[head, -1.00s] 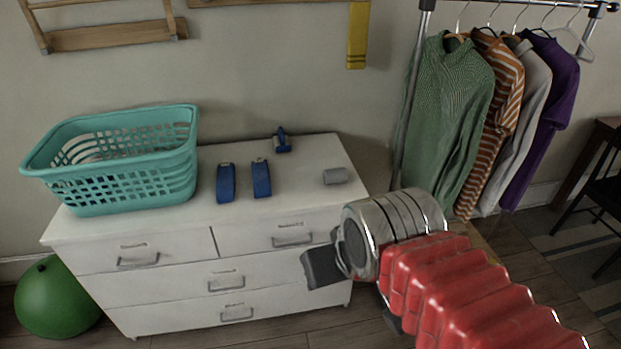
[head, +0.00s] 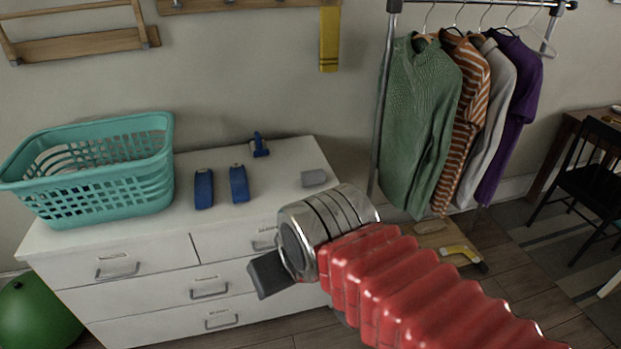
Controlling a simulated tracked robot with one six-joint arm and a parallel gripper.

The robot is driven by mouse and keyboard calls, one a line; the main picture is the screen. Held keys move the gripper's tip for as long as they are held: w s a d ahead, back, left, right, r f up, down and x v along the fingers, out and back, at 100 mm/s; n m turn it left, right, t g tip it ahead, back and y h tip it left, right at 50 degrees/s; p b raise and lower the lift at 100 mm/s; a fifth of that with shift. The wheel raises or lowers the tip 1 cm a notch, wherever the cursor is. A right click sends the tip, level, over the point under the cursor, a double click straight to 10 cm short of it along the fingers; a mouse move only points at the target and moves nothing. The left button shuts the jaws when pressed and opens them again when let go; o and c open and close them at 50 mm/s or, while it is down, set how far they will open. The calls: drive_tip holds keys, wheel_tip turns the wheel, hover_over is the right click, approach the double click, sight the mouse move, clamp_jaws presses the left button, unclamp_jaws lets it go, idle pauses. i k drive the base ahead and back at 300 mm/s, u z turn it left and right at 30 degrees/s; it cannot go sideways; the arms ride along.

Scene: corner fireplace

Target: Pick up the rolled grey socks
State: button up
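The rolled grey socks (head: 314,178) lie on the right end of the white dresser top (head: 262,186), a small grey roll apart from the other things there. My gripper (head: 268,276) is at the front of the dresser, below and to the left of the socks and apart from them. One dark finger shows; the rest of the gripper is hidden behind my metal wrist, so its opening cannot be seen.
A teal laundry basket (head: 95,170) stands on the dresser's left end. Two blue objects (head: 203,189) and (head: 239,183) and a small blue item (head: 259,146) are left of the socks. Clothes (head: 420,120) hang on a rack at right.

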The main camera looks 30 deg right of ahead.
sight(309, 177)
drive_tip(key=z, duration=0.05)
drive_tip(key=i, duration=1)
drive_tip(key=u, duration=0.05)
